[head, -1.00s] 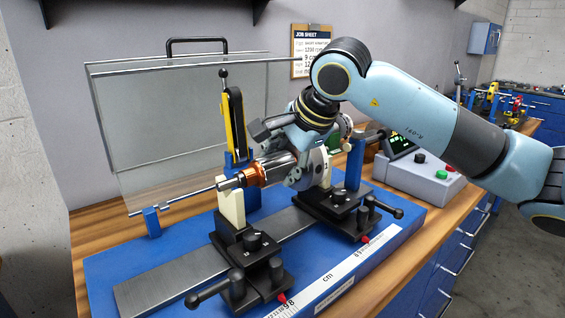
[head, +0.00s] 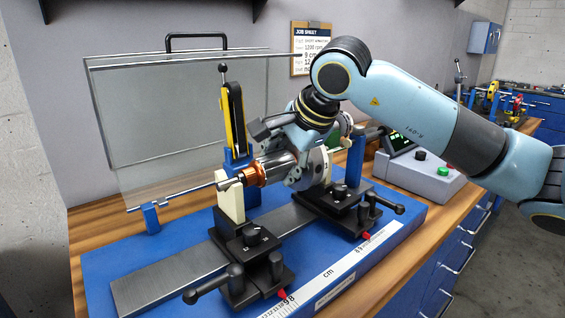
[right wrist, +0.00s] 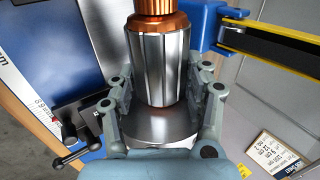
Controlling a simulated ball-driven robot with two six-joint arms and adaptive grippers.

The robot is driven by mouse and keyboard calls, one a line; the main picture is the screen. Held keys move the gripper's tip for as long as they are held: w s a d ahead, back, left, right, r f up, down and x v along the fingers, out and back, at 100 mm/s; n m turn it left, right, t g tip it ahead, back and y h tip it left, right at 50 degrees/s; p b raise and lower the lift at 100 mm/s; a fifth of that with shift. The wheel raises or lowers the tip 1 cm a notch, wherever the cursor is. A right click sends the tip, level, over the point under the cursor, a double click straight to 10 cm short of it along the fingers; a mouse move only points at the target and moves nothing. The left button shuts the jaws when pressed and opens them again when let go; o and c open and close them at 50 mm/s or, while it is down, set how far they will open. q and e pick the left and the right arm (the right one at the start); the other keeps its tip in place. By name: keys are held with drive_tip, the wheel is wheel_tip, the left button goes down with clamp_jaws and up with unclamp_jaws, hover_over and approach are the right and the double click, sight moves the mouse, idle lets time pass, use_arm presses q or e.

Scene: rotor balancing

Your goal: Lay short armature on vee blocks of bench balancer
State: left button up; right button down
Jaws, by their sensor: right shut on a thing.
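The short armature (head: 277,166) has a steel core, a copper commutator and a shaft. It lies level across the bench balancer (head: 155,285). Its near shaft end is at the top of the cream vee block (head: 231,203) on the near black carriage; I cannot tell whether it bears on it. The far vee block is mostly hidden behind the armature and my gripper. My right gripper (head: 300,172) is shut on the armature from above. In the right wrist view its fingers stand on both sides of the steel core (right wrist: 158,70). My left gripper is not in view.
A clear hinged guard (head: 180,110) stands open behind the balancer. A yellow and black upright part (head: 234,118) on a blue post is close behind the armature. A scale (head: 335,268) runs along the front. A control box (head: 425,178) is at right.

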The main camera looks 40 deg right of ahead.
idle(0.3)
drive_tip(key=shift+c, duration=2.4)
unclamp_jaws()
drive_tip(key=shift+f, duration=0.1)
drive_tip(key=shift+f, duration=0.1)
drive_tip(key=shift+c, duration=0.4)
wheel_tip(320, 180, up, 9)
drive_tip(key=p, duration=0.3)
